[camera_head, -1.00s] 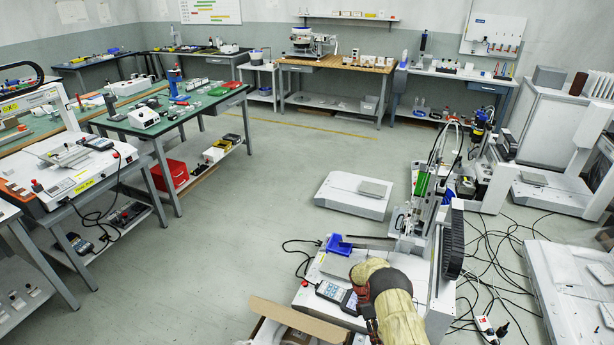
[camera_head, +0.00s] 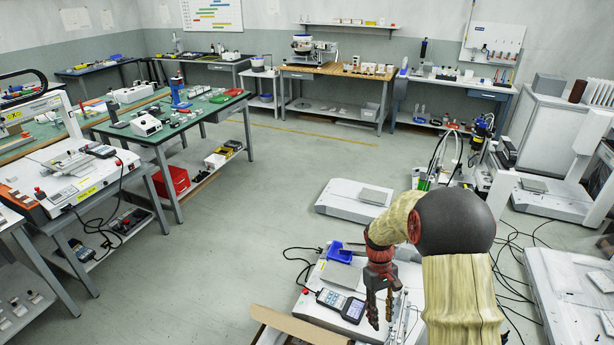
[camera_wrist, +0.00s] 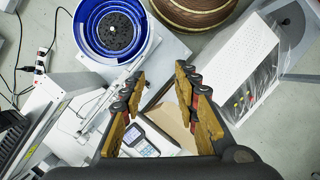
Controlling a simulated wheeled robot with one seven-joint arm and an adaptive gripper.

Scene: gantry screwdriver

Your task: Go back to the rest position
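My gripper (camera_head: 380,305) hangs with its fingers pointing down over the white gantry screwdriver station (camera_head: 318,272), in the lower middle of the head view. In the wrist view, my gripper (camera_wrist: 160,78) has its two orange-brown fingers spread apart with nothing between them. My raised arm hides much of the gantry column in the head view. A handheld pendant with a screen and keypad (camera_head: 340,304) lies on the station's front, left of my gripper. It also shows beyond the fingers in the wrist view (camera_wrist: 142,138).
In the wrist view, a blue bowl feeder (camera_wrist: 88,40) and a white cabinet (camera_wrist: 236,62) lie ahead. Cables (camera_head: 508,262) run over the floor at right. The floor in the middle (camera_head: 255,195) is clear.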

